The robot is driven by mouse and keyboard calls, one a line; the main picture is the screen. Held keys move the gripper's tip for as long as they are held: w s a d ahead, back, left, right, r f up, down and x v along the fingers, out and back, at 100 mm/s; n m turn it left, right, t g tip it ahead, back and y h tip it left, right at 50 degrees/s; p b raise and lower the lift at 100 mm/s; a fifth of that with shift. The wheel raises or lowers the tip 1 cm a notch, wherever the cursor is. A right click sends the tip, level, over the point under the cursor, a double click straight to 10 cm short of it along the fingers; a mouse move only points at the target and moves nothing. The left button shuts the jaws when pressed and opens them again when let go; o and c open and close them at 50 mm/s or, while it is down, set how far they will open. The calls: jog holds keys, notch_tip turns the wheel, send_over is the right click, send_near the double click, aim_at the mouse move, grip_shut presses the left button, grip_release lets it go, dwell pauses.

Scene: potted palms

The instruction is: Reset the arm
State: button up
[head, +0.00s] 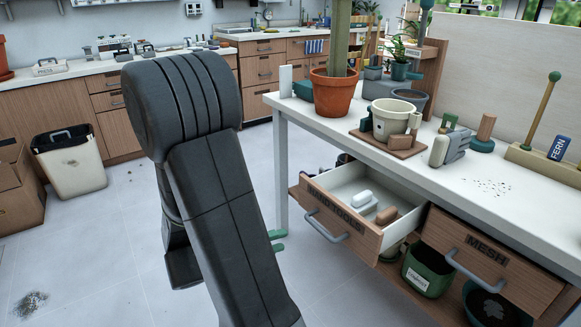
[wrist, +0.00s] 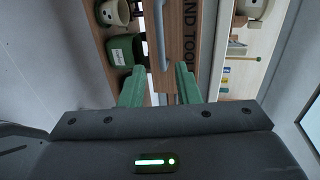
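My gripper (wrist: 160,67) shows in the wrist view with its two green fingers apart and nothing between them. The grey bar handle (wrist: 160,38) of the HAND TOOLS drawer (wrist: 184,35) lies just beyond the fingertips, apart from them as far as I can tell. In the head view my dark arm fills the left middle and hides most of the gripper; green fingertips (head: 278,241) show beside it near the bench leg. The HAND TOOLS drawer (head: 335,222) stands pulled open, with a white object (head: 362,199) and a brown object (head: 386,215) inside.
The MESH drawer (head: 488,255) is beside the open one, with a green bin (head: 428,272) below. Floor at left is mostly clear, with a cream bin (head: 70,165).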

aim_at(317, 229)
jog(key=b+x, duration=0.3)
jog(key=x, duration=1)
jog(key=shift+w+d, duration=0.2)
jog(key=shift+d, duration=0.15)
